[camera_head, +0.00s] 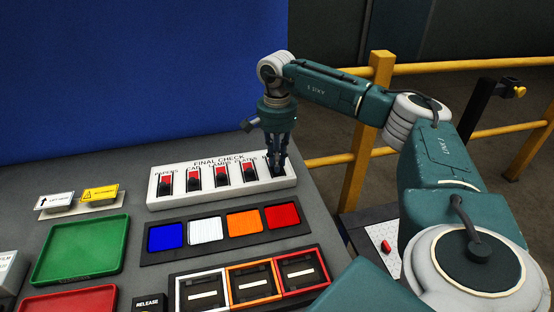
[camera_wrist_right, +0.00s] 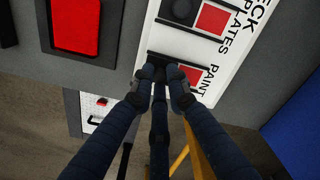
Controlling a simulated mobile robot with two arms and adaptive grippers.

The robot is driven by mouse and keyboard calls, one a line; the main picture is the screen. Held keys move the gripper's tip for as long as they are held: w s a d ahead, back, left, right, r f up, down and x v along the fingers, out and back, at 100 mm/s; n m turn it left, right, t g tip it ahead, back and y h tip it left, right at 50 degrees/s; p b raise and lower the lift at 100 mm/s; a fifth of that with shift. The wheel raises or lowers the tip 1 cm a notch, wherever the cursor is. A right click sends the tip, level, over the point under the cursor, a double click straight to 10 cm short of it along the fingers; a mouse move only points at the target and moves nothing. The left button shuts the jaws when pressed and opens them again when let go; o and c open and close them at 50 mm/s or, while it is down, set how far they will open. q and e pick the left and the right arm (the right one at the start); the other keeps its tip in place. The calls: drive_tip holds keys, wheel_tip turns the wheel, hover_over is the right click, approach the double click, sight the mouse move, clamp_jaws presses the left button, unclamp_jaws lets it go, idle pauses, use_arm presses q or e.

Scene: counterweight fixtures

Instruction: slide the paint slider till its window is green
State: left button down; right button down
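The paint slider is at the right end of the white FINAL CHECK panel (camera_head: 170,200). In the right wrist view its window (camera_wrist_right: 190,75) shows red beside the PAINT label, partly covered by a fingertip. My right gripper (camera_head: 279,168) points down at this slider. In the right wrist view its fingertips (camera_wrist_right: 163,76) are close together over the dark slot, where the other sliders have their knobs. They hide the paint knob, so I cannot tell whether they hold it or only touch it. My left gripper is not in view.
Other sliders with red windows stand in the same row, including the plates slider (camera_wrist_right: 211,18). Coloured pads (camera_head: 205,230), framed slots (camera_head: 203,292) and a green tray (camera_head: 82,250) lie nearer and left. A yellow railing (camera_head: 365,150) stands beyond the table's right edge.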

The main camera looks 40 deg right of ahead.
drive_tip(key=shift+w, duration=0.1)
drive_tip(key=w+d, duration=0.1)
drive_tip(key=w, duration=0.1)
drive_tip(key=w+d, duration=0.1)
drive_tip(key=w, duration=0.1)
drive_tip(key=shift+d+r+p, duration=0.1)
drive_tip(key=shift+p, duration=0.3)
drive_tip(key=shift+d+r, duration=0.1)
drive_tip(key=c, duration=1.8)
unclamp_jaws()
drive_tip(key=shift+o, duration=0.4)
drive_tip(key=shift+w, duration=0.1)
wheel_tip(320, 180, up, 12)
